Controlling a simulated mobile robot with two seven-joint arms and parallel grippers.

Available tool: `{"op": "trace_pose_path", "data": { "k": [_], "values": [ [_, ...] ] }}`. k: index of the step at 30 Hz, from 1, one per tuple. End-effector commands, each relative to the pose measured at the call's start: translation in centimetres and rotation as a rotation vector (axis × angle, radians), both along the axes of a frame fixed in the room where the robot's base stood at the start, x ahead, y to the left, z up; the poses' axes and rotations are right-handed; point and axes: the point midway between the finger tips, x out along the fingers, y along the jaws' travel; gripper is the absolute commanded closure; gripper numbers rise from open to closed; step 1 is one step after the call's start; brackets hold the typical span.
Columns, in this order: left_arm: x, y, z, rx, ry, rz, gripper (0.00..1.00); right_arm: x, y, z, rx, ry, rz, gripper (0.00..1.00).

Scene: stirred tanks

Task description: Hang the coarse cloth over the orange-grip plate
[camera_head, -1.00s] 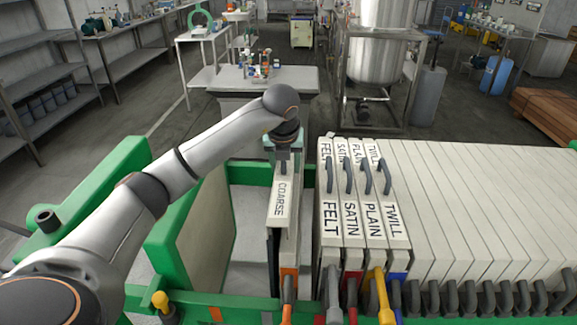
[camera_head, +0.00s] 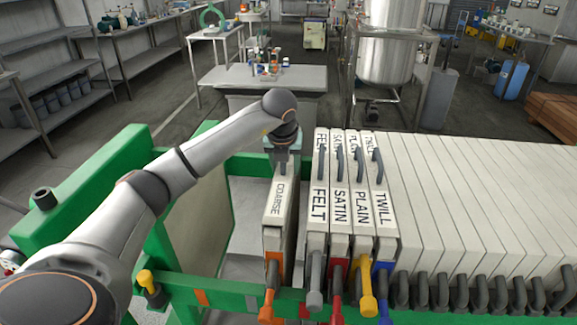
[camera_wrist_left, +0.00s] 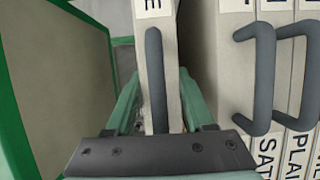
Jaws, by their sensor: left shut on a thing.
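The coarse cloth (camera_head: 275,208) is a pale cover with the label COARSE and a dark handle. It sits in line with the orange-grip plate, over its top as far as I can see. The plate's orange grip (camera_head: 269,290) sticks out at the front, below the cloth. My left gripper (camera_head: 283,157) is above the rear of the cloth, shut on its dark handle. In the left wrist view, the handle (camera_wrist_left: 155,85) shows between the green fingers (camera_wrist_left: 152,112). Whether the cloth rests fully down is hidden. My right gripper is not in view.
To the right stand covers labelled FELT (camera_head: 318,205), SATIN (camera_head: 340,205), PLAIN (camera_head: 361,208) and TWILL (camera_head: 383,208), then a row of pale plates (camera_head: 470,190). A gap separates COARSE from FELT. Green rails (camera_head: 215,297) frame the press. Left of the cloth is an open gap.

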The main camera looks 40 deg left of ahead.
Motion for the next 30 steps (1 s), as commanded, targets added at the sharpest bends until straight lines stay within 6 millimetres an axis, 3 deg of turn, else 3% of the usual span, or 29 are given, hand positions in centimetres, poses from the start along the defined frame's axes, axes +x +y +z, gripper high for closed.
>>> {"op": "trace_pose_path", "data": {
  "k": [8, 9, 17, 26, 30],
  "values": [
    [0.0, 0.1, 0.1, 0.000, -0.002, 0.001, 1.00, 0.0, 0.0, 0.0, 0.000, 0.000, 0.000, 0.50],
    [0.0, 0.1, 0.1, 0.000, -0.002, 0.001, 0.43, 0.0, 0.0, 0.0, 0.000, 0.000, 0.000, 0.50],
    [0.0, 0.0, 0.0, 0.000, -0.001, 0.000, 0.14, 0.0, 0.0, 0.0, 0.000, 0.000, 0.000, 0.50],
    [0.0, 0.0, 0.0, -0.001, 0.001, 0.000, 0.11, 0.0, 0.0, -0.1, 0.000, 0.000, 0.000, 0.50],
    [-0.4, -0.3, 1.3, -0.002, -0.003, 0.000, 0.11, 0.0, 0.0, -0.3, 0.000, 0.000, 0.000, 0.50]
  ]
}}
